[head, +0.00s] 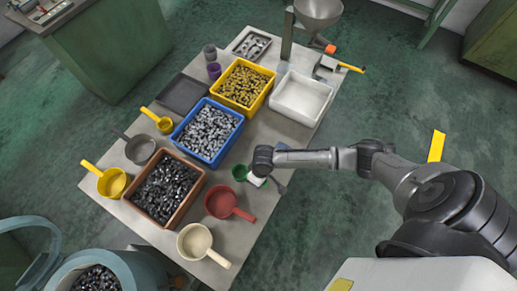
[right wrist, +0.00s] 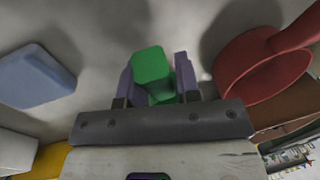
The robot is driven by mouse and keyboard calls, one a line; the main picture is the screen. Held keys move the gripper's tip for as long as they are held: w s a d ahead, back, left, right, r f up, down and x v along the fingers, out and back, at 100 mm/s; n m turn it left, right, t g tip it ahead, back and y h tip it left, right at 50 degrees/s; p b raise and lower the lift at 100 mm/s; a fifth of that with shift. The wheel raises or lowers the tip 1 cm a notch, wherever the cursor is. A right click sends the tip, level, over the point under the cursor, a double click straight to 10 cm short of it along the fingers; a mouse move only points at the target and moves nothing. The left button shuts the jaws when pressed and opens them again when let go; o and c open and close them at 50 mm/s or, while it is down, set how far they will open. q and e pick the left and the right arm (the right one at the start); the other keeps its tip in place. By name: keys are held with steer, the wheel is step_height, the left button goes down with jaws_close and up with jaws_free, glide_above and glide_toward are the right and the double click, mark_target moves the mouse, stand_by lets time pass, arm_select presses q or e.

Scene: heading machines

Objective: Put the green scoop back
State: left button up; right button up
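The green scoop (head: 239,172) lies on the grey table, right of the blue bin, in the head view. My right gripper (head: 262,180) is down at the table beside it, partly covered by my own arm. In the right wrist view a green part of the scoop (right wrist: 152,68) lies between the two fingers of my right gripper (right wrist: 156,80). One finger is on each side of it, very close. I cannot tell whether the fingers press on it. My left gripper is in neither view.
A red scoop (head: 220,203) lies close by, also in the right wrist view (right wrist: 250,68). Yellow (head: 262,101), blue (head: 178,131) and brown (head: 193,199) bins of small parts fill the table's middle. A white tray (head: 304,109) and cream pan (head: 193,245) stand near the edges.

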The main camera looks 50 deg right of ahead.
steer(key=o, duration=0.3)
steer(key=shift+o, duration=0.2)
step_height(320, 180, up, 12)
steer(key=d+p, duration=0.2)
steer(key=s+a+r+n+t+y, duration=0.1)
steer(key=s+a+r+n+t, duration=0.1)
steer(key=s+a, duration=0.6)
steer(key=s+d+r+m+t+h, duration=0.1)
steer(key=s+d+r+h, duration=0.1)
steer(key=s+d, duration=0.2)
steer(key=shift+s+d+r+m+t+h, duration=0.25)
steer(key=shift+s+r+m+t+h, duration=0.15)
steer(key=shift+s, duration=1.35)
